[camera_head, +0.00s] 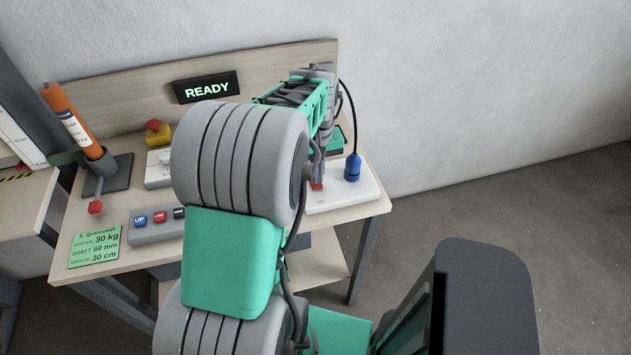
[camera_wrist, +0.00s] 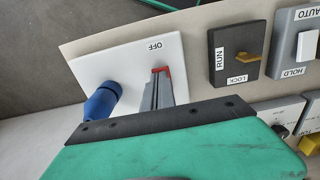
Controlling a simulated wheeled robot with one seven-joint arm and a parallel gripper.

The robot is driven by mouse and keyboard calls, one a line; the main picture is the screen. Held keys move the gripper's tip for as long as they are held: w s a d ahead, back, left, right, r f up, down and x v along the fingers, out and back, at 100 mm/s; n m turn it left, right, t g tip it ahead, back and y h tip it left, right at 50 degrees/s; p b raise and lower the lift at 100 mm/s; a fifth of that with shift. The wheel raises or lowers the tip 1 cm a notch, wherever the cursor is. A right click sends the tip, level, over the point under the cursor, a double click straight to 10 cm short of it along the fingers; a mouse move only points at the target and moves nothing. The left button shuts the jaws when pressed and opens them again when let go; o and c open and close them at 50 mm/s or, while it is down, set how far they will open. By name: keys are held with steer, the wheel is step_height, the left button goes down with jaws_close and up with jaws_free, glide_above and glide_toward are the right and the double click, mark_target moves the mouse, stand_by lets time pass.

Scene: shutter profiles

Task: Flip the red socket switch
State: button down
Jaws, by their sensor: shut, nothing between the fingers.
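The red socket switch (camera_wrist: 162,69) is on a white socket panel (camera_wrist: 135,56), just beside the "OFF" label. A blue plug (camera_wrist: 102,101) sits in the same panel. My gripper (camera_wrist: 159,78) is shut and empty, with its fingertips right at the switch and covering part of it; I cannot tell whether they touch. In the head view the white panel (camera_head: 346,194) is at the right end of the bench, with the blue plug (camera_head: 352,168) upright on it. A bit of the red switch (camera_head: 317,186) shows beside my arm, which hides most of the gripper there.
A dark RUN/LOCK panel (camera_wrist: 228,71) with a yellow lever and a grey AUTO/HOLD panel (camera_wrist: 288,70) with a white toggle are nearby. The bench also holds a button box (camera_head: 150,233), a yellow-red emergency stop (camera_head: 157,133), an orange cylinder (camera_head: 73,122) and a READY display (camera_head: 206,87).

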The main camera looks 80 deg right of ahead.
steer(key=shift+f+b, duration=0.7)
steer(key=shift+f, duration=0.35)
stand_by(1.0)
steer(key=shift+r, duration=0.1)
step_height(320, 180, up, 7)
steer(key=p, duration=0.5)
